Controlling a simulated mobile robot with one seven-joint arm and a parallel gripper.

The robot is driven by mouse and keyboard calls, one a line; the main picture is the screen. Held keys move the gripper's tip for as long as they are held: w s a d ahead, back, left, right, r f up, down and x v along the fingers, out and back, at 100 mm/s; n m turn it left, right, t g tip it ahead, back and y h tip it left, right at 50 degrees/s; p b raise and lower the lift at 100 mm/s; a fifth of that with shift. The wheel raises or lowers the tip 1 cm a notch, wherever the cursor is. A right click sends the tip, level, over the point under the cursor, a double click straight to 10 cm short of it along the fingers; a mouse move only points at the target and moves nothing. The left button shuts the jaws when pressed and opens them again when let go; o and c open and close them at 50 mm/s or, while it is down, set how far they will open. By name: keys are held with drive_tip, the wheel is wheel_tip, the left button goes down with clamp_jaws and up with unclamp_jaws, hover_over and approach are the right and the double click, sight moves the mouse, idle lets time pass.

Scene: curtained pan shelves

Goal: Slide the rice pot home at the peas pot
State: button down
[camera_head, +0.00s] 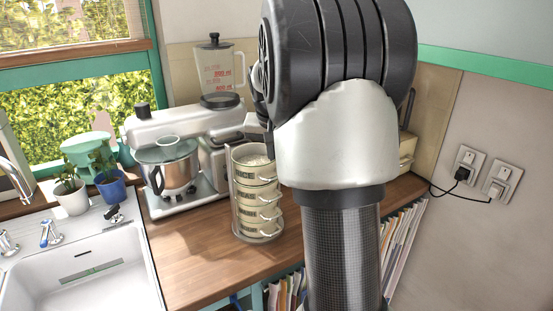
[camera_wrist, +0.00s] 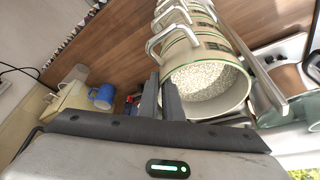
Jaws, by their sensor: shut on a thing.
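A stack of several cream pots with metal side handles stands in a metal carrier (camera_head: 235,205) on the wooden counter. The top pot, the rice pot (camera_head: 252,160), holds pale grains, which also fill the near pot in the wrist view (camera_wrist: 205,82). My gripper (camera_wrist: 160,75) is shut on that pot's handle at its side. In the head view my arm hides most of the gripper and the right side of the stack. The lower pots (camera_head: 259,197) have labels too small to read, so I cannot tell which is the peas pot.
A stand mixer (camera_head: 165,160) and a blender (camera_head: 216,70) stand left of and behind the stack. The sink (camera_head: 80,265) lies at left. A blue mug (camera_wrist: 102,96) and a cream box (camera_wrist: 65,103) show in the wrist view. Counter in front of the mixer is clear.

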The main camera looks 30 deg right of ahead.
drive_tip(key=shift+f, duration=0.25)
idle(0.5)
drive_tip(key=c, duration=1.9)
unclamp_jaws()
drive_tip(key=shift+o, duration=0.2)
drive_tip(key=shift+f, duration=0.1)
drive_tip(key=v, duration=1.7)
drive_tip(key=shift+r, duration=0.3)
drive_tip(key=shift+a, duration=0.1)
